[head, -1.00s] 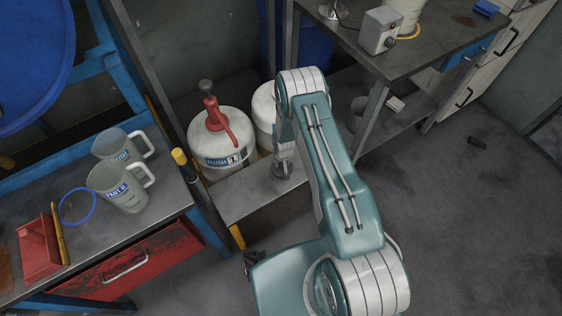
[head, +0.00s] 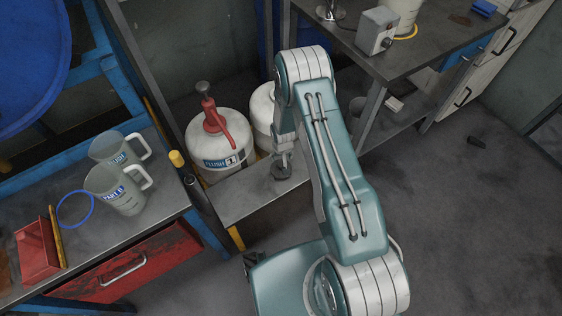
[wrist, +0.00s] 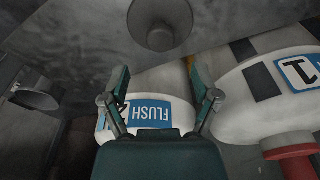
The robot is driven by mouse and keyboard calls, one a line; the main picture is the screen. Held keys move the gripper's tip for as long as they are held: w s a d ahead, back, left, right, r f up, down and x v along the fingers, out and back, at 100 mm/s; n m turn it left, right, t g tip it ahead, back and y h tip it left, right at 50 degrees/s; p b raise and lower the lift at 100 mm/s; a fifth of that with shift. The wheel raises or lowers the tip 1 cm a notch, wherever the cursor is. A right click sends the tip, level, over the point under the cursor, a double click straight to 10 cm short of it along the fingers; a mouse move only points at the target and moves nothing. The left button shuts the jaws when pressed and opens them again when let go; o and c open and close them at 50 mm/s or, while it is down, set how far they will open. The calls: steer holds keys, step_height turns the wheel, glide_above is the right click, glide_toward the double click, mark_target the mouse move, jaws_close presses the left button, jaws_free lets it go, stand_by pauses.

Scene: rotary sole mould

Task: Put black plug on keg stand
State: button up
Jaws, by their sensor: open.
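The black plug (head: 283,172), a dark round disc with a raised centre, rests on the keg stand (head: 243,196), a low grey metal shelf in front of the white kegs. In the wrist view the plug (wrist: 160,24) shows at the top, on the stand's grey surface (wrist: 90,45). My gripper (wrist: 161,84) is open, its two fingers apart with nothing between them. In the head view my gripper (head: 284,151) hangs just above the plug, partly hidden by my arm. The plug appears clear of the fingers.
A white keg (head: 218,150) with a red pump and FLUSH label stands behind the stand; another (head: 263,118) is beside it. The left bench holds two jugs (head: 118,188) and a red tray (head: 38,248).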

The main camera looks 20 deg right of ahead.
steer(key=s+r+t, duration=0.1)
steer(key=s+r, duration=0.1)
steer(key=r, duration=1.5)
steer(key=s+r+t, duration=0.1)
steer(key=s+r, duration=0.1)
steer(key=r, duration=1.6)
steer(key=s+r+t, duration=0.1)
steer(key=s+r, duration=0.7)
steer(key=s, duration=0.3)
steer(key=s+r+t, duration=0.1)
steer(key=s+r, duration=0.7)
steer(key=s, duration=0.4)
steer(key=shift+r+n, duration=0.35)
steer(key=shift+n, duration=0.05)
